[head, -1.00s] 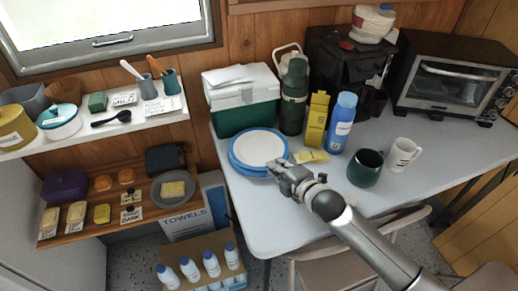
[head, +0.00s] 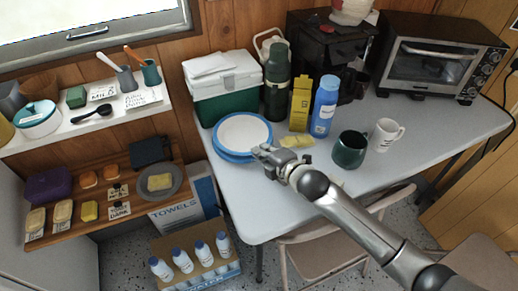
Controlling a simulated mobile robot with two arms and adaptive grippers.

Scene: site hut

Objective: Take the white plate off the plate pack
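The white plate (head: 242,131) lies on top of the plate pack at the left end of the grey table. A blue band (head: 230,155) of the pack shows around and below it. My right gripper (head: 261,153) is at the near right rim of the plates, and its fingertips overlap the rim in the picture. I cannot tell whether the fingers are open, or closed on the rim. My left gripper is not in view.
A green and white cooler (head: 222,88) stands behind the plates. A yellow carton (head: 300,104), blue bottle (head: 325,106), dark green mug (head: 349,149) and white mug (head: 386,135) stand to the right. Yellow pieces (head: 297,141) lie beside my gripper. The front right tabletop is clear.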

